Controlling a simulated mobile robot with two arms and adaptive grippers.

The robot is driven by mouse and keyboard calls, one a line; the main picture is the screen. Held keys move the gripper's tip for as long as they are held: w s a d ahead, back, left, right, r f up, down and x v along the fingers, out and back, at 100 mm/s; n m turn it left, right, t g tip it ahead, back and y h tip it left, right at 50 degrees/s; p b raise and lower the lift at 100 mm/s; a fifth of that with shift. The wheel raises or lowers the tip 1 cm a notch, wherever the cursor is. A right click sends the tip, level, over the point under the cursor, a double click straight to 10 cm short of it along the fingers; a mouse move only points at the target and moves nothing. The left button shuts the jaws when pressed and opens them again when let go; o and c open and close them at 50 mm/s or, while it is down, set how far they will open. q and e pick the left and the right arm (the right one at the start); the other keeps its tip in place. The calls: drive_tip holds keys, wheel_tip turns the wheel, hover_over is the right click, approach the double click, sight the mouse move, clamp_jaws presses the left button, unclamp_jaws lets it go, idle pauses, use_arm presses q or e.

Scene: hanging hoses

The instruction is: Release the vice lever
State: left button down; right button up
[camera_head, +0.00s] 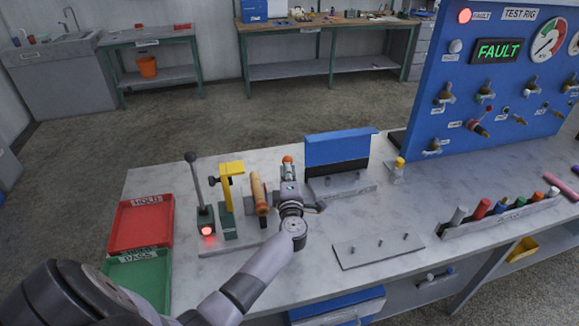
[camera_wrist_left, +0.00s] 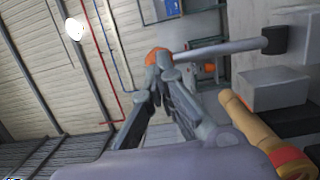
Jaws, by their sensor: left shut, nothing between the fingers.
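The vice lever is a grey bar (camera_wrist_left: 225,48) with an orange knob (camera_wrist_left: 157,54) at its end. In the left wrist view the bar runs from the knob to a dark pivot on the right. The knob also shows in the head view (camera_head: 287,159). My left gripper (camera_head: 288,172) is at the knob, with its fingers shut and nothing between them. In the left wrist view its fingertips (camera_wrist_left: 163,68) meet right by the knob; I cannot tell if they touch. A tan hose piece (camera_head: 259,193) with a red band sits in the vice (camera_wrist_left: 275,88). My right gripper is not in view.
A black-knobbed lever (camera_head: 194,180) with a lit red lamp and a yellow press (camera_head: 231,168) stand left of the vice. A red tray (camera_head: 118,233) and green tray (camera_head: 160,283) lie farther left. A blue-backed stand (camera_head: 337,147) is close right. The test rig reads FAULT.

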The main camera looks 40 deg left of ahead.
use_arm(q)
drive_tip(key=x, duration=0.2)
drive_tip(key=shift+a+r, duration=0.2)
drive_tip(key=shift+a, duration=0.15)
drive_tip(key=shift+r, duration=0.15)
drive_tip(key=shift+d+p, duration=0.1)
drive_tip(key=shift+p, duration=0.2)
